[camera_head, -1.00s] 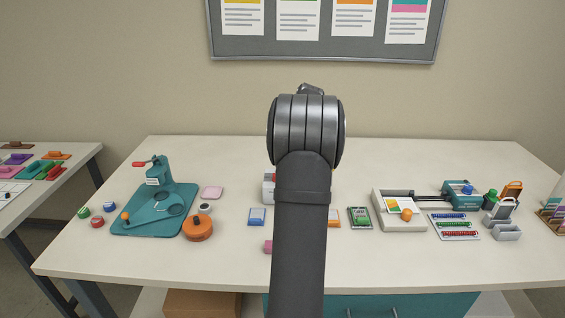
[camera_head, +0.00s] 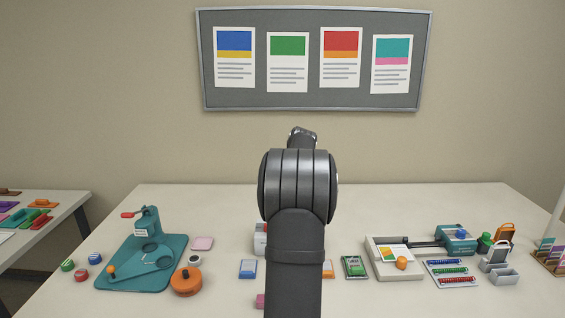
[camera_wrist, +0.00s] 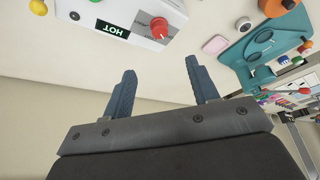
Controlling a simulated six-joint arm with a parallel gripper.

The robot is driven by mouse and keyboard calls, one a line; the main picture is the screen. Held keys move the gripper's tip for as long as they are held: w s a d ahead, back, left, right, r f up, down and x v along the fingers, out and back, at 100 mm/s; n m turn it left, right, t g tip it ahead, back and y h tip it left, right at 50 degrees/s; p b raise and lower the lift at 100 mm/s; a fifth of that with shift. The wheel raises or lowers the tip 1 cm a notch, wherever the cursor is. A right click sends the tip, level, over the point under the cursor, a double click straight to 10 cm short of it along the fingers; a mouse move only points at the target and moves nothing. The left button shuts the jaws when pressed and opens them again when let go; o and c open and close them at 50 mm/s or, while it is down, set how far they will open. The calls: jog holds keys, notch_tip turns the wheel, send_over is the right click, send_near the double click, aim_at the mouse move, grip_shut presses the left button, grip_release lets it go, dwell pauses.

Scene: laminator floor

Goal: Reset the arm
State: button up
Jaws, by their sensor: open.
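My gripper (camera_wrist: 160,88) shows in the wrist view with its two blue-grey fingers spread apart and nothing between them. It is open above the table, and the wrist picture is turned so the wall is at the lower left. In the head view my arm stands in the middle of the picture, raised in front of the wall, and hides the gripper's fingers and part of the table. A white machine (camera_wrist: 130,18) with a red knob and a lit HOT sign lies beyond the fingers in the wrist view, apart from them.
A teal press (camera_head: 150,255) and an orange round container (camera_head: 186,281) stand on the table at left. A grey tray (camera_head: 385,268) with cards, coil racks (camera_head: 450,272) and grey bins (camera_head: 503,276) stand at right. The table's back strip is clear. A notice board (camera_head: 315,100) hangs behind.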

jog(key=x, duration=1.5)
jog(key=shift+w, duration=0.1)
jog(key=v, duration=1.7)
jog(key=x, duration=1.7)
jog(key=m+h, duration=0.1)
jog(key=m, duration=0.2)
jog(key=m+t+h, duration=0.1)
jog(key=m, duration=0.2)
jog(key=shift+a, duration=0.2)
jog(key=shift+a+m+h, duration=0.1)
jog(key=shift+m+h, duration=0.5)
jog(key=shift+m, duration=0.9)
jog(key=shift+a+m+h, duration=0.1)
jog(key=shift+m+h, duration=0.5)
jog(key=shift+m, duration=0.9)
jog(key=shift+s+r, duration=0.3)
jog(key=shift+r, duration=0.25)
